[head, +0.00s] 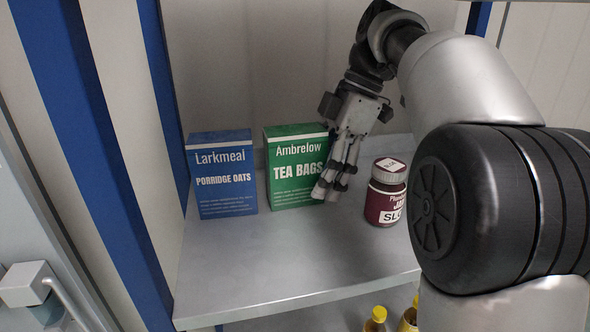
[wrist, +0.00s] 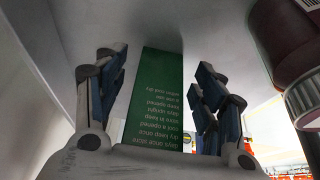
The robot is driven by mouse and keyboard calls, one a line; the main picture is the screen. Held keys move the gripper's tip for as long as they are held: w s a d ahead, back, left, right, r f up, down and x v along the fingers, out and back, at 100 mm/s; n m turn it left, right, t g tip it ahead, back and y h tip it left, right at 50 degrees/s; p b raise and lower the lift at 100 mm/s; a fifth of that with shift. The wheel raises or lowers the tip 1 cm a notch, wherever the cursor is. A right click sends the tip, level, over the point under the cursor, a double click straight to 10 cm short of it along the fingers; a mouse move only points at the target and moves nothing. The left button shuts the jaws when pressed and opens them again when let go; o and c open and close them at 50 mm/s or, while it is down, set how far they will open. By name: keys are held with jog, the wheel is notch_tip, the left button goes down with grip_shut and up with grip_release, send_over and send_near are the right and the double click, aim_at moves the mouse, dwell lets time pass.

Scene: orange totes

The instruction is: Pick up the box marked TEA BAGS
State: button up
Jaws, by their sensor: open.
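The green box marked TEA BAGS (head: 292,167) stands upright on the grey shelf, between a blue box and a jar. Its green side panel (wrist: 152,98) with small print shows in the wrist view, between the two fingers. My gripper (head: 330,190) is at the box's right side in the head view, pointing down, and covers part of its right edge. In the wrist view my gripper (wrist: 155,85) is open, one finger on each side of the box. I cannot tell whether either finger touches it.
A blue porridge oats box (head: 222,175) stands left of the green box. A dark red jar (head: 386,194) stands close to the right of my gripper. The shelf (head: 290,255) is clear in front. Yellow-capped bottles (head: 378,316) show below. Blue posts (head: 160,80) frame the left side.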

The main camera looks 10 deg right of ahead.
jog(key=shift+c, duration=0.4)
jog(key=c, duration=1.3)
jog(key=shift+a+r+p, duration=0.15)
jog(key=shift+r+p, duration=0.15)
jog(key=shift+p, duration=0.2)
